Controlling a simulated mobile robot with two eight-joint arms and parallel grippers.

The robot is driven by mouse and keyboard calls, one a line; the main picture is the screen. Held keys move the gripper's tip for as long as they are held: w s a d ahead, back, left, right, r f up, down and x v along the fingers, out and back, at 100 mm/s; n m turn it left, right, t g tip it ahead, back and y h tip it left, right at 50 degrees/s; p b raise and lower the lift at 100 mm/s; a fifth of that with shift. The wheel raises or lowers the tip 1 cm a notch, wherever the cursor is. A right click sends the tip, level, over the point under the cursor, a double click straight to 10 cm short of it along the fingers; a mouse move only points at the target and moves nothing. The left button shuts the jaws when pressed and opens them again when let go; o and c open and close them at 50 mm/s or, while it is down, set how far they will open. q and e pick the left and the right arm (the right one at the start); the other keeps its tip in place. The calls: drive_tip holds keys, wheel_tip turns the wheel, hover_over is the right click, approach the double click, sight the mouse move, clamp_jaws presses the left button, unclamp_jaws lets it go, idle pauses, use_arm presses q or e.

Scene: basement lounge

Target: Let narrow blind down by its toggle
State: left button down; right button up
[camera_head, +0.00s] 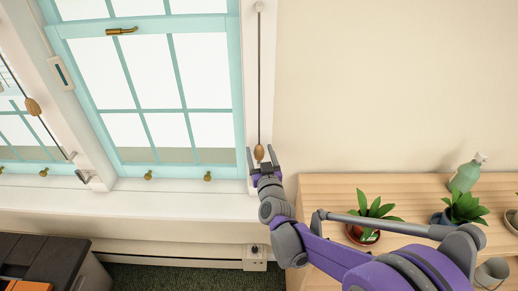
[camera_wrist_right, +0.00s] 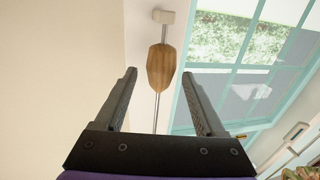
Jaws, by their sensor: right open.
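A wooden toggle (camera_head: 259,152) hangs on a thin cord beside the right edge of the teal window; it also shows in the right wrist view (camera_wrist_right: 161,68). My right gripper (camera_head: 261,155) is at the toggle, its fingers pointing up. In the right wrist view the open fingers (camera_wrist_right: 160,78) stand apart, with the toggle between their tips in the picture; no contact shows. Whether the toggle is inside the jaws or beyond them I cannot tell. A second wooden toggle (camera_head: 33,106) hangs on a slanting cord at the left. I cannot make out the narrow blind. My left gripper is out of view.
A wooden cabinet (camera_head: 330,184) at the right bears potted plants (camera_head: 372,215) and a green spray bottle (camera_head: 467,174), near my right arm. The window sill (camera_head: 130,198) runs below the window. A dark box (camera_head: 50,255) stands at lower left.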

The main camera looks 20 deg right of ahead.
drive_tip(key=shift+w, duration=0.9)
clamp_jaws()
idle(0.8)
